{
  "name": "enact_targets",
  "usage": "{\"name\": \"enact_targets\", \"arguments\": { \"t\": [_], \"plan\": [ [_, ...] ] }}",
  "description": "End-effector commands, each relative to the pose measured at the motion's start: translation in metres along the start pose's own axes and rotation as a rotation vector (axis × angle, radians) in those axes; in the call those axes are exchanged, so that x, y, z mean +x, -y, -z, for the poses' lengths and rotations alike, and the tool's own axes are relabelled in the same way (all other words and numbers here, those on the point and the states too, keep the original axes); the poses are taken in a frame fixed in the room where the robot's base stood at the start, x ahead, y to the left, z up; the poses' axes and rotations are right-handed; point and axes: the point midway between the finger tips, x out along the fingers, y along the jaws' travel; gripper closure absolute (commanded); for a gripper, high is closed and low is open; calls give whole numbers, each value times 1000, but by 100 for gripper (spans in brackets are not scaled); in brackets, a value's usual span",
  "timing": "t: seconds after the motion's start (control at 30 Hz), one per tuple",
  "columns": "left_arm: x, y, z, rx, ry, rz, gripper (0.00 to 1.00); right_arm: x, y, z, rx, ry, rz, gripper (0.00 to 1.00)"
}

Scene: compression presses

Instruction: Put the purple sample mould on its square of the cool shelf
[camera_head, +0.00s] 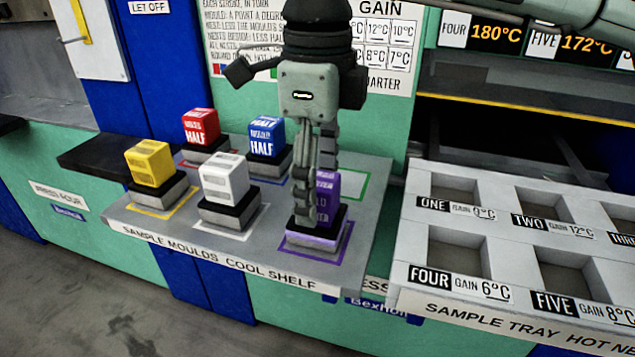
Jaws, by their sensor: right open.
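The purple sample mould (326,207), a purple block on a grey and black base, stands upright on the purple-outlined square (288,251) at the front right of the cool shelf (365,222). My right gripper (316,192) points down over it, open. One finger stands in front of the block's left part; the other is behind and partly hidden. I cannot tell whether the fingers touch the block. My left gripper is not in view.
Yellow (150,162), white (224,177), red (201,127) and blue (267,137) moulds stand on the same shelf. A green-outlined square (357,186) behind the purple mould looks bare. The numbered sample tray (409,215) stands close on the right.

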Motion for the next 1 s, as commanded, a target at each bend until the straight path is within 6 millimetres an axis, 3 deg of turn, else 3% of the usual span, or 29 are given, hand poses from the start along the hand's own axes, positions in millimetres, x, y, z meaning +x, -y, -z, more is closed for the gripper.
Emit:
{"name": "enact_targets", "arguments": {
  "t": [0.07,0.4,0.6,1.0],
  "plan": [
    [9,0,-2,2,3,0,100,-9,0,0,0,2,3,40],
    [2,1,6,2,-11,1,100,-81,0,-1,1,2,3,40],
    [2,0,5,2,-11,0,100,-112,0,-1,0,1,2,40],
    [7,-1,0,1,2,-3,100,-122,0,0,-2,0,0,40]
  ]
}}
